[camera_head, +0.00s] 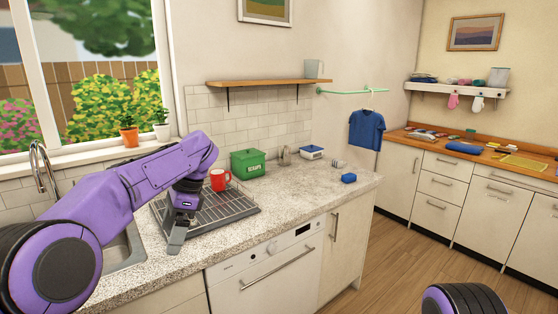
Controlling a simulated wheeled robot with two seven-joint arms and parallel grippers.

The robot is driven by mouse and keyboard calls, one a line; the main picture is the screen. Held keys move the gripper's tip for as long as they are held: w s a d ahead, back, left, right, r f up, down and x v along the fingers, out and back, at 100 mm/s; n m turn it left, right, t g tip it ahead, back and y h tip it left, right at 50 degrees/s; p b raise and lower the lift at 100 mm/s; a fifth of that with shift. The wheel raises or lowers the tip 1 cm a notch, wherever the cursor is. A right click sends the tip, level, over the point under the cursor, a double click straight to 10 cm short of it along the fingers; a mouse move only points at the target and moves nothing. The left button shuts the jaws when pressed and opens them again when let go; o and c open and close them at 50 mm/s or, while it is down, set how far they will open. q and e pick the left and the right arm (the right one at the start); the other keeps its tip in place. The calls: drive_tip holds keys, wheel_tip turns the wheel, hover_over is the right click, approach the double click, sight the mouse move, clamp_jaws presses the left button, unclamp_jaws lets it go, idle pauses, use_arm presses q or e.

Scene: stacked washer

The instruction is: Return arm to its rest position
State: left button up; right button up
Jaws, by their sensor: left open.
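My purple left arm comes in from the left and reaches over the sink and the dish rack (238,211). Its gripper (177,240) points down at the left front of the rack, near the counter's surface. The gripper is open and I see nothing held in it. I cannot tell whether its tips touch the rack or the counter. A red mug (220,180) stands on the rack, to the right of the gripper and apart from it. My right gripper is not in view; only a dark, purple-edged part of my right arm shows at the bottom right.
A green box (247,164), a white and blue container (311,152) and a blue sponge (349,178) stand on the stone counter (290,200). A wooden shelf (268,83) is above. A blue shirt (367,130) hangs from a green rail. The floor (400,265) is clear.

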use_arm(q)
drive_tip(key=w+a+f+m+t+y, duration=0.3)
drive_tip(key=a+f+m+y, duration=0.3)
drive_tip(key=a+m+y, duration=0.65)
drive_tip(key=s+d+f+m+t+h, duration=0.1)
drive_tip(key=s+f+m+t+h, duration=0.2)
drive_tip(key=f+m, duration=0.75)
drive_tip(key=s+d+f+m+t+h, duration=0.15)
drive_tip(key=f+m+t, duration=0.55)
drive_tip(key=m, duration=0.7)
drive_tip(key=s+d+f+m+g+h, duration=0.25)
drive_tip(key=s+f+m+h, duration=0.35)
drive_tip(key=s+f+m, duration=0.65)
drive_tip(key=s+d+f+m+g+h, duration=0.1)
drive_tip(key=s+f, duration=0.3)
drive_tip(key=s, duration=0.7)
drive_tip(key=s+f+m+g+h+b, duration=0.1)
drive_tip(key=s+f+m+g, duration=0.1)
drive_tip(key=s, duration=0.9)
drive_tip(key=shift+s+d+f+g+h, duration=0.25)
drive_tip(key=shift+d+f+g+h, duration=0.15)
drive_tip(key=shift+f+g, duration=0.5)
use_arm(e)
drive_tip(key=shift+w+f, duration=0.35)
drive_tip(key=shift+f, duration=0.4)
use_arm(q)
drive_tip(key=shift+m, duration=0.25)
